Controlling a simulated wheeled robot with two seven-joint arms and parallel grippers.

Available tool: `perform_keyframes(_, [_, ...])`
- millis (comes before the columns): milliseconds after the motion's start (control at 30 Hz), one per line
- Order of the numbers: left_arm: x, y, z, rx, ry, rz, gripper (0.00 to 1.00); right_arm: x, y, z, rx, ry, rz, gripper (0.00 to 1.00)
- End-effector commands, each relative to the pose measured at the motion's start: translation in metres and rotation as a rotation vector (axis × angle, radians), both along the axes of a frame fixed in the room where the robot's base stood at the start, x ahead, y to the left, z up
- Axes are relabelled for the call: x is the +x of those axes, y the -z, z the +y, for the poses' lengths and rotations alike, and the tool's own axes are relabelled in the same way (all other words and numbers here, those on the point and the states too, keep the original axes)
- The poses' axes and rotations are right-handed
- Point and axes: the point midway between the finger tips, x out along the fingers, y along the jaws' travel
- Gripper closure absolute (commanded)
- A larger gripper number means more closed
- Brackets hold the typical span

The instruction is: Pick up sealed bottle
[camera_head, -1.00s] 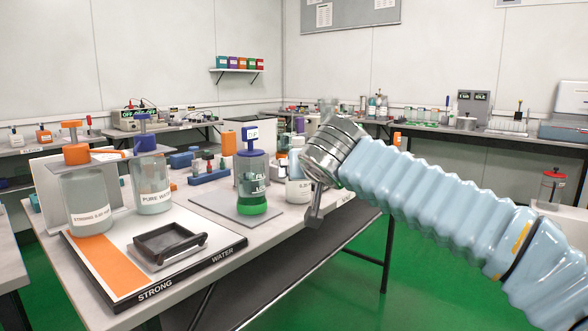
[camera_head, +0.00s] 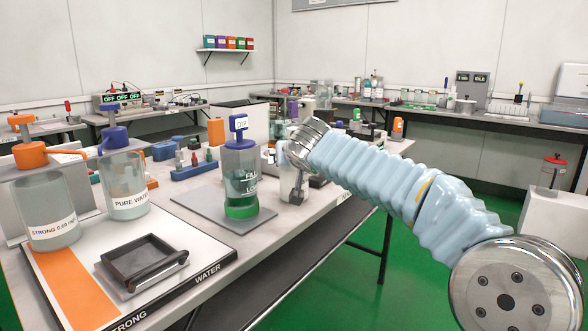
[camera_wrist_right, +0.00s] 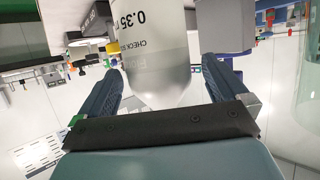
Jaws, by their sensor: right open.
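A pale bottle with a printed label (camera_wrist_right: 160,45) fills the space between the fingers of my right gripper (camera_wrist_right: 160,66) in the right wrist view. The picture there is upside down, and "0.35" and "CHECK" can be read on the label. The fingers stand apart, one on each side of the bottle, with visible gaps. In the head view my right gripper (camera_head: 298,190) is in front of the white bottle (camera_head: 285,186) on the bench and partly hides it. I cannot tell whether its cap is sealed. My left gripper is not in view.
A blue-capped jar with a green base (camera_head: 241,185) stands on a grey mat (camera_head: 190,200) left of my gripper. Glass jars marked STRONG (camera_head: 47,215) and PURE WATER (camera_head: 125,190) stand farther left, near a black tray (camera_head: 143,262). Several small items crowd the bench behind.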

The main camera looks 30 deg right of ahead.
Motion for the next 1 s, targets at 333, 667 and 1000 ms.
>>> perform_keyframes(333, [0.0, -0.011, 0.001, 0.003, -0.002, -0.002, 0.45, 0.033, 0.014, -0.015, 0.0, 0.0, 0.001, 0.0])
perform_keyframes(667, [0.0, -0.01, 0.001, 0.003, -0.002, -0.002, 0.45, 0.033, 0.014, -0.015, 0.0, -0.001, 0.0, 0.26])
perform_keyframes(1000, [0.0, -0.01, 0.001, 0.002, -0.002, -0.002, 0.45, 0.032, 0.013, -0.015, 0.001, -0.001, -0.002, 0.73])
